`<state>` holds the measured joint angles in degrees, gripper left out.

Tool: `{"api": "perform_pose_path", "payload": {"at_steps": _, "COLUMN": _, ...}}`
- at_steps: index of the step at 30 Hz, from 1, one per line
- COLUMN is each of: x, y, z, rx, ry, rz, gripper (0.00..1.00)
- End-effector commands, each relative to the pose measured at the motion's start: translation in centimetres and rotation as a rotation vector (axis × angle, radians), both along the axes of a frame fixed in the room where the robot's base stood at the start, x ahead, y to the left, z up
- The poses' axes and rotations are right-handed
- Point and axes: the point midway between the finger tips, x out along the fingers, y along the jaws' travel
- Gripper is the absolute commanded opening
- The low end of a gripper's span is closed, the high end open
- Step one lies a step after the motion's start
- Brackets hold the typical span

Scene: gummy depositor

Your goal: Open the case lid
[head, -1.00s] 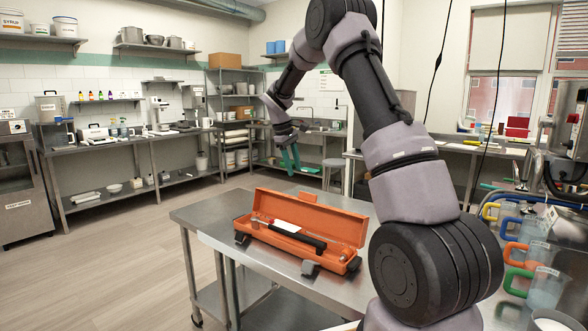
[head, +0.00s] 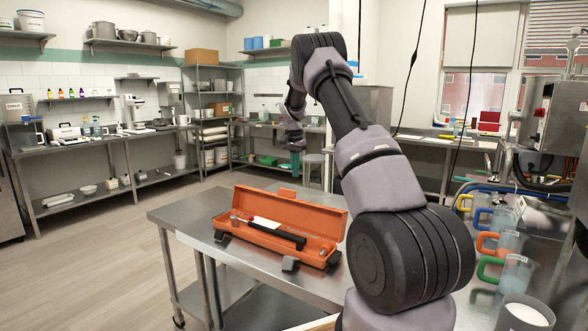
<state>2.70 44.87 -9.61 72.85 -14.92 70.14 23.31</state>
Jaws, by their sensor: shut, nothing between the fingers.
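The orange case (head: 262,252) sits on the steel table. Its lid (head: 296,211) stands raised along the far long side, so the case is open. Inside lies a long tool with a black handle (head: 277,235) and a white label, and a metal end shows near the right. Two grey latches hang at the front edge. My gripper (head: 294,162) has green fingers, looks shut, and is seen above and beyond the lid, apart from it. It is small in the head view and nothing shows in it.
The steel table (head: 170,216) has bare room left of the case. Pitchers with coloured handles (head: 510,272) and a white-filled container (head: 524,316) stand at the right. Shelves and counters line the back walls. Open floor lies to the left.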

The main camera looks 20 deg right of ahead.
Motion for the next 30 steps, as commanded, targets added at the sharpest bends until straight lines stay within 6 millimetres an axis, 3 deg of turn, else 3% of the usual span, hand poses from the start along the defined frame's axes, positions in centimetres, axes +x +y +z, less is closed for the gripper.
{"api": "perform_pose_path", "payload": {"at_steps": 3, "x": 0.0, "y": -0.2, "z": -2.9, "rx": 0.000, "ry": 0.005, "rz": 0.001, "gripper": 0.00}}
{"api": "perform_pose_path", "payload": {"at_steps": 9, "x": 0.1, "y": -0.2, "z": -6.6, "rx": 0.000, "ry": 0.002, "rz": 0.003, "gripper": 0.00}}
{"api": "perform_pose_path", "payload": {"at_steps": 12, "x": -0.9, "y": 1.3, "z": -5.7, "rx": 0.000, "ry": -0.001, "rz": 0.005, "gripper": 0.00}}
{"api": "perform_pose_path", "payload": {"at_steps": 18, "x": -1.9, "y": 2.6, "z": -5.3, "rx": -0.001, "ry": 0.001, "rz": 0.003, "gripper": 0.00}}
{"api": "perform_pose_path", "payload": {"at_steps": 30, "x": -2.1, "y": 2.8, "z": -5.2, "rx": -0.002, "ry": 0.000, "rz": 0.003, "gripper": 0.00}}
